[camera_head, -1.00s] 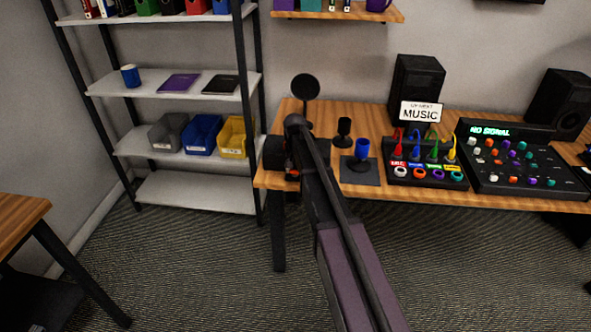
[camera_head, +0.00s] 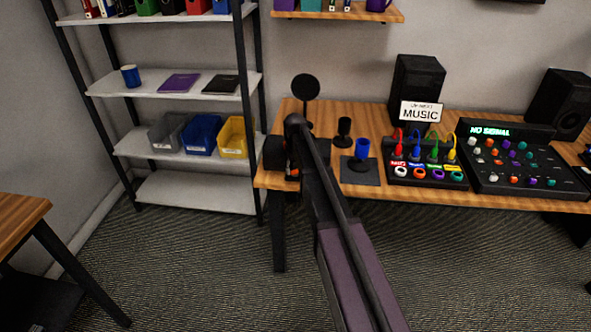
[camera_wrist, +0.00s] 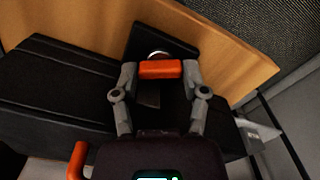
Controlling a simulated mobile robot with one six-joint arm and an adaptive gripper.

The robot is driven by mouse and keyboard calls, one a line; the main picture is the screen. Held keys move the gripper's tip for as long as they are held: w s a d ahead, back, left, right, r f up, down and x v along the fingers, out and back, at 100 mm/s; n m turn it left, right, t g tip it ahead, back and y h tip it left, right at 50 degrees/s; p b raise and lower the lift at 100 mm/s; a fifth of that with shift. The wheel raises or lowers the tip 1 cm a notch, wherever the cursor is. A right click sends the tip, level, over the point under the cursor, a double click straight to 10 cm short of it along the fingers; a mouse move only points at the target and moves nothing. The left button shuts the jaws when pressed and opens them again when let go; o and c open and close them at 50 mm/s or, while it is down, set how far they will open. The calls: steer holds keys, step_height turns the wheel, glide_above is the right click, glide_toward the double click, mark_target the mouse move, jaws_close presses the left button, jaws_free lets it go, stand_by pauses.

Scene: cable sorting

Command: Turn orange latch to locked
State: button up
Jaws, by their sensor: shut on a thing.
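In the wrist view my gripper (camera_wrist: 160,72) has its two grey fingers closed on the ends of an orange latch bar (camera_wrist: 160,69). The bar lies straight across between the fingertips, in front of a black plate with a pale round part partly hidden behind it. A second orange bar (camera_wrist: 77,160) stands apart at the lower left, outside the fingers. In the head view a bit of orange (camera_head: 292,171) shows at the table's left end, beside my arm. My arm hides most of the gripper and latch there. I cannot read any locked or unlocked marking.
The wooden table (camera_head: 530,203) also holds a blue cup-like piece (camera_head: 362,149) on a dark pad, a panel with coloured cables (camera_head: 425,176), a mixer (camera_head: 520,185) and speakers (camera_head: 416,80). A shelf rack (camera_head: 190,192) stands close on the left. The floor in front is clear.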

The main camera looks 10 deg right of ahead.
mark_target(295, 170)
steer(key=shift+n, duration=0.3)
steer(key=o, duration=1.2)
steer(key=shift+c, duration=0.2)
steer(key=shift+m, duration=0.4)
steer(key=m, duration=0.5)
step_height(295, 170, up, 14)
steer(key=p, duration=1.4)
steer(key=s+n, duration=0.3)
steer(key=s, duration=2.5)
steer(key=shift+s+d, duration=0.15)
steer(key=shift+s, duration=0.05)
